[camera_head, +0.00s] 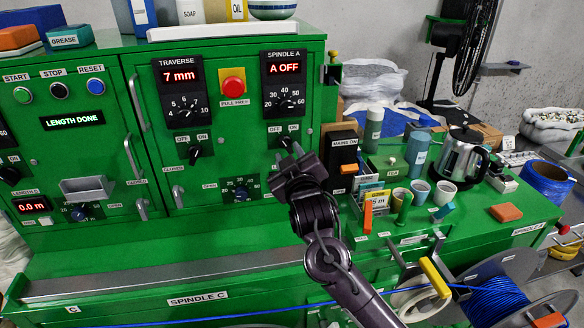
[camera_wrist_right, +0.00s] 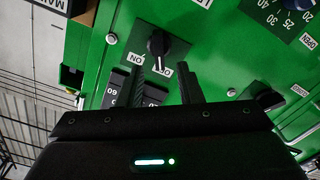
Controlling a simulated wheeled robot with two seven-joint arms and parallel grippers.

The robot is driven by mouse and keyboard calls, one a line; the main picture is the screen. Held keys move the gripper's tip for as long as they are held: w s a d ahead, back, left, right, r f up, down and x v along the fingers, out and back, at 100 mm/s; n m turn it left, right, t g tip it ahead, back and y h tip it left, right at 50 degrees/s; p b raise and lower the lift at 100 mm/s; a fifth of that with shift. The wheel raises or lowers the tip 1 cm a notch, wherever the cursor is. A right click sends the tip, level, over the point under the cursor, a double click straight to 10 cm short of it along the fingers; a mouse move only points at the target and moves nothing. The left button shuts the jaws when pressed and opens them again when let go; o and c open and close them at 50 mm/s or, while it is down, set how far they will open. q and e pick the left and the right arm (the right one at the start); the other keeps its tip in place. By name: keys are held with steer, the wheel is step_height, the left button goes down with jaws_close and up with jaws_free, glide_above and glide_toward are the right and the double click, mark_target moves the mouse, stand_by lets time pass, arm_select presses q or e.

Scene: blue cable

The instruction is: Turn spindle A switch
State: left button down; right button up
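The spindle A panel (camera_head: 284,84) is on the right half of the green machine front, and its red display reads A OFF. Its black OFF/ON rotary switch (camera_head: 286,142) is below the dial and is partly covered by my right gripper (camera_head: 294,158). In the right wrist view the switch knob (camera_wrist_right: 158,43) is just beyond my right gripper (camera_wrist_right: 164,72), between the lines of its two fingers. The labels appear upside down there, and the knob's pointer lies toward OFF. The fingers are apart with nothing between them; contact with the knob cannot be told. My left gripper is out of view.
The traverse panel (camera_head: 180,88) with its own switch (camera_head: 194,151) is to the left. A red button (camera_head: 233,86) sits between the panels. A black MAINS ON box (camera_head: 343,158), cups (camera_head: 420,190) and a kettle (camera_head: 461,158) stand to the right.

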steer(key=s, duration=0.3)
steer(key=shift+s+d+b, duration=0.2)
steer(key=shift+d+b, duration=0.15)
steer(key=shift+b, duration=0.05)
